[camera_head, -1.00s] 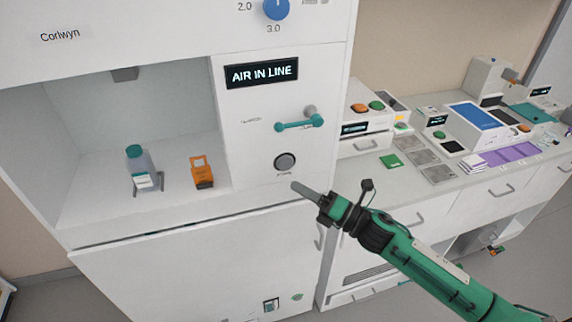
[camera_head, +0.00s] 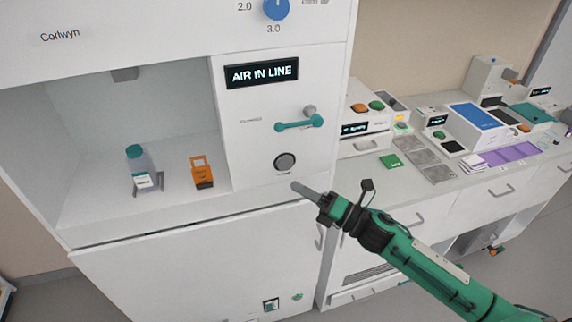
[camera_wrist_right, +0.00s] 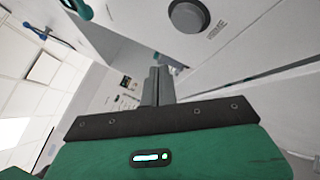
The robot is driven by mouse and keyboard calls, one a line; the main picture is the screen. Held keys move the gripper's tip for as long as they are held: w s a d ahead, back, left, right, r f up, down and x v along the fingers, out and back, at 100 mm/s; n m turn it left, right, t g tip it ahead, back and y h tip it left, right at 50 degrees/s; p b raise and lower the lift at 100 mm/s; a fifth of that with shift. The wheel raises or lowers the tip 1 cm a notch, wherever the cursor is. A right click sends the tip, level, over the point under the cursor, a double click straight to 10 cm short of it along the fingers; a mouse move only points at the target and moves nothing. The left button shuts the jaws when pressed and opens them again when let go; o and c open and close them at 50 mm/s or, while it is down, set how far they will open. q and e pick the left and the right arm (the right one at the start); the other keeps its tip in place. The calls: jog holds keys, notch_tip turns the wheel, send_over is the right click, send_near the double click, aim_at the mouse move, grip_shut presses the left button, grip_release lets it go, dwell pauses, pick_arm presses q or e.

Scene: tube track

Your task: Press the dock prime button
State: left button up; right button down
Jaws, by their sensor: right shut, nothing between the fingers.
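The round grey button (camera_head: 285,162) sits low on the white front panel of the Corlwyn machine, under a teal lever (camera_head: 299,123) and a display (camera_head: 262,73) reading "AIR IN LINE". The button also shows near the top of the right wrist view (camera_wrist_right: 188,15), with a small label beside it that I cannot read surely. My right gripper (camera_head: 297,187) is shut and empty, just below and right of the button in the head view and apart from it. Its closed fingers (camera_wrist_right: 157,85) show in the wrist view. My left gripper is not in view.
A teal-capped bottle (camera_head: 143,168) and an orange item (camera_head: 202,172) stand in the machine's open bay at left. A blue knob (camera_head: 276,8) is above the display. The counter at right (camera_head: 465,180) holds several devices and a green square (camera_head: 391,161).

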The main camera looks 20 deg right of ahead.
dwell(0.6)
jog(key=s+m+t+p, duration=0.1)
jog(key=m+t, duration=0.1)
jog(key=s+m+t+p, duration=0.1)
jog(key=m, duration=0.1)
jog(key=s+m+t+p, duration=0.1)
jog(key=m+t, duration=0.1)
jog(key=m, duration=0.1)
jog(key=shift+s+f+t+p, duration=0.3)
jog(key=shift+s, duration=0.1)
jog(key=shift+w, duration=0.15)
jog(key=b, duration=0.3)
send_near(285, 164)
jog(key=w+a+r, duration=0.1)
jog(key=a+r, duration=0.3)
jog(key=shift+w+d+r, duration=0.2)
jog(key=shift+w+r, duration=0.05)
jog(key=shift+w, duration=0.45)
jog(key=shift+w, duration=0.1)
dwell(0.9)
